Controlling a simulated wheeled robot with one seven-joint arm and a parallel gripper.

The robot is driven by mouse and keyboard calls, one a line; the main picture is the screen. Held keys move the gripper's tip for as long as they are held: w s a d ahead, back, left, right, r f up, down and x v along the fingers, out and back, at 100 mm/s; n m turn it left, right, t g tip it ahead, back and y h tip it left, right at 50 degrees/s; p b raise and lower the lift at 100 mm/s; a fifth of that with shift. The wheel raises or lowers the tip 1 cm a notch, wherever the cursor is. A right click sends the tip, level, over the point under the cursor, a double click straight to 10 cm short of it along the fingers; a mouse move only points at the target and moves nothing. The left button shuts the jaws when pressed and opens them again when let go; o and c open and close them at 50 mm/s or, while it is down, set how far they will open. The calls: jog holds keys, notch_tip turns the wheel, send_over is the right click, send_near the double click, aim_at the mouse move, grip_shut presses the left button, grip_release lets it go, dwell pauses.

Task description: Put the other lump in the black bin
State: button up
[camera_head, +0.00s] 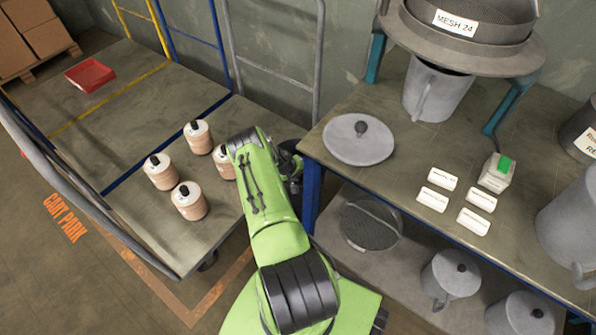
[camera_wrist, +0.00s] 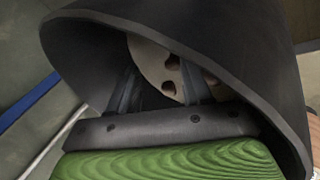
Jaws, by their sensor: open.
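My gripper (camera_wrist: 160,84) is open in the wrist view, its two dark fingers reaching into the mouth of a black bin (camera_wrist: 266,75). A pale round surface (camera_wrist: 148,52) with several dark spots shows beyond the fingers; I cannot tell whether the spots are lumps or holes. Nothing is clearly seen between the fingers. In the head view my green arm reaches to a dark round container (camera_head: 290,147) at the cart's right edge, seemingly this bin. My arm hides much of it and the fingertips. I cannot make out a lump for certain.
Several pale canisters (camera_head: 190,201) with black tops stand on the cart left of my arm. A red tray (camera_head: 90,75) lies farther back. The bench (camera_head: 400,150) at right holds a grey lid (camera_head: 359,139), a jug (camera_head: 435,90) and small white labelled blocks (camera_head: 433,199).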

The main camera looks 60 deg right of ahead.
jog(key=w+a+r+t+p, duration=0.1)
jog(key=w+a+r, duration=0.3)
jog(key=r, duration=0.5)
jog(key=w+a+r+y+p, duration=0.1)
jog(key=w+a+r+p, duration=0.2)
jog(key=r, duration=0.5)
jog(key=w+a+r+t, duration=0.1)
jog(key=w+a+r, duration=0.4)
jog(key=r, duration=0.4)
jog(key=a+r+n+t+y, duration=0.2)
jog(key=a+r+t, duration=0.1)
jog(key=a+r, duration=1.1)
jog(key=s+a+r+n+t+y, duration=0.2)
jog(key=s+a+r, duration=0.4)
jog(key=a+r, duration=0.55)
jog(key=s+a+r+n+t+y, duration=0.1)
jog(key=s+a+n, duration=0.2)
jog(key=s+a, duration=0.6)
jog(key=s, duration=0.3)
jog(key=shift+s+r+n, duration=0.3)
jog(key=shift+s+n, duration=0.05)
jog(key=shift+n, duration=0.05)
notch_tip(320, 180, up, 14)
jog(key=p, duration=1.4)
